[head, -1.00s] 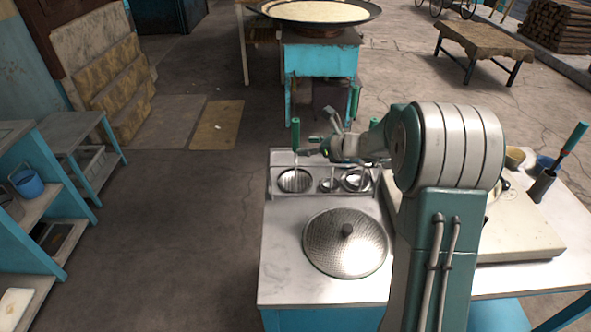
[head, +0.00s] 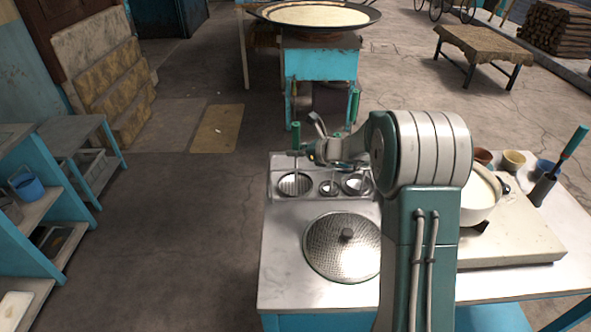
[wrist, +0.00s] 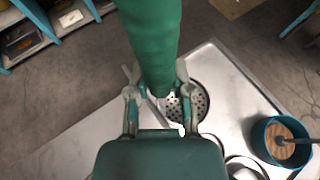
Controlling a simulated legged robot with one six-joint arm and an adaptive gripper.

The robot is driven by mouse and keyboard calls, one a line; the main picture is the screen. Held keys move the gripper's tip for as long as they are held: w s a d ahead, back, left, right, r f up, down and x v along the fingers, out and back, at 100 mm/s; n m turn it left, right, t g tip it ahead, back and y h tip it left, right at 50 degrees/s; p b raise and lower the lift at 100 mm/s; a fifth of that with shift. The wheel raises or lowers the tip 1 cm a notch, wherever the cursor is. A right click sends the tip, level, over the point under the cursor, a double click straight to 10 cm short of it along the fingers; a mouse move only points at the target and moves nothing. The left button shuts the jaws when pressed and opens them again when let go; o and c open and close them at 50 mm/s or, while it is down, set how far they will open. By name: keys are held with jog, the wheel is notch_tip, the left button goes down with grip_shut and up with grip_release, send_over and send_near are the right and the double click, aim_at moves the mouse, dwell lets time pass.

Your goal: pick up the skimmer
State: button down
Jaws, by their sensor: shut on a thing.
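The skimmer (head: 295,184) has a round perforated metal disc and an upright green handle. It stands at the left end of the metal rack (head: 272,185) on the worktable. In the wrist view, its thick green handle (wrist: 152,40) rises between the fingers, with the perforated disc (wrist: 200,101) below. My gripper (wrist: 158,88) is shut on that handle, one finger on each side. In the head view, my gripper (head: 313,150) is at the handle's right side, partly hidden by my arm. The skimmer still appears to be at its place in the rack.
Other round metal utensils (head: 328,187) sit beside it in the rack. A domed metal lid (head: 342,262) lies in front on the table. A large pan (head: 318,14) is beyond; floor left is clear.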

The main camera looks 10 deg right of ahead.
jog(key=shift+r, duration=0.1)
notch_tip(320, 180, up, 18)
jog(key=shift+f, duration=0.1)
dwell(0.5)
dwell(1.2)
